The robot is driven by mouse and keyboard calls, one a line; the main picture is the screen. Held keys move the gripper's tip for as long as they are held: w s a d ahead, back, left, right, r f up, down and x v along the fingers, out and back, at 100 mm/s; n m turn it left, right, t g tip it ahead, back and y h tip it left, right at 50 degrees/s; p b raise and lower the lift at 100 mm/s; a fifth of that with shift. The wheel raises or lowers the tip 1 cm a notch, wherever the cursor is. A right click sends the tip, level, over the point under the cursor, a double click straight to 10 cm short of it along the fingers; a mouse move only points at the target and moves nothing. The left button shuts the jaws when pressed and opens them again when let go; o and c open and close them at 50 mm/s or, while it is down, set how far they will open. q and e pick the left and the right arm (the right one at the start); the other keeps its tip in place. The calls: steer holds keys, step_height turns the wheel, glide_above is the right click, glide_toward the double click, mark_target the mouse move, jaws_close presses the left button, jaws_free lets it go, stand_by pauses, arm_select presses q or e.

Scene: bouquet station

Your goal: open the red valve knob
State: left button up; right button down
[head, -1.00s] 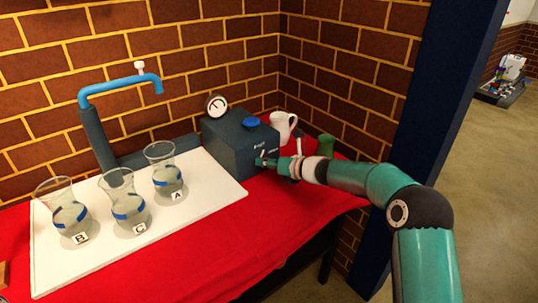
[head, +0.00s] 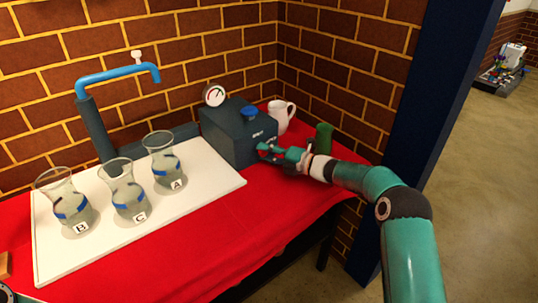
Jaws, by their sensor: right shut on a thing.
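The dark blue-grey valve box (head: 235,138) stands at the back of the table, with a blue knob (head: 249,113) on top and a round gauge (head: 214,95) at its back left. My right gripper (head: 270,150) is at the box's lower right front. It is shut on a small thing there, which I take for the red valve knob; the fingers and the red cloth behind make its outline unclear. Only a small bit of my left arm shows at the bottom left corner; its gripper is out of view.
Three glass vases with blue bands, labelled B (head: 69,205), C (head: 124,193) and A (head: 165,163), stand on a white board (head: 200,203). A blue tap (head: 120,73) rises behind them. A white jug (head: 282,116) and a green vase (head: 324,138) stand close behind my right gripper.

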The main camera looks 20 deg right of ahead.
steer(key=shift+w+d+m+t+b, duration=0.1)
steer(key=shift+d+m+t+b, duration=0.15)
steer(key=shift+m, duration=0.3)
steer(key=shift+d+m+t+b, duration=0.15)
steer(key=shift+m+b, duration=0.2)
steer(key=shift+m, duration=0.2)
steer(key=c, duration=0.8)
jaws_free()
steer(key=shift+f, duration=0.15)
steer(key=shift+c, duration=0.2)
steer(key=shift+a, duration=0.2)
steer(key=v, duration=1.2)
steer(key=shift+d+f, duration=0.1)
steer(key=shift+d, duration=0.05)
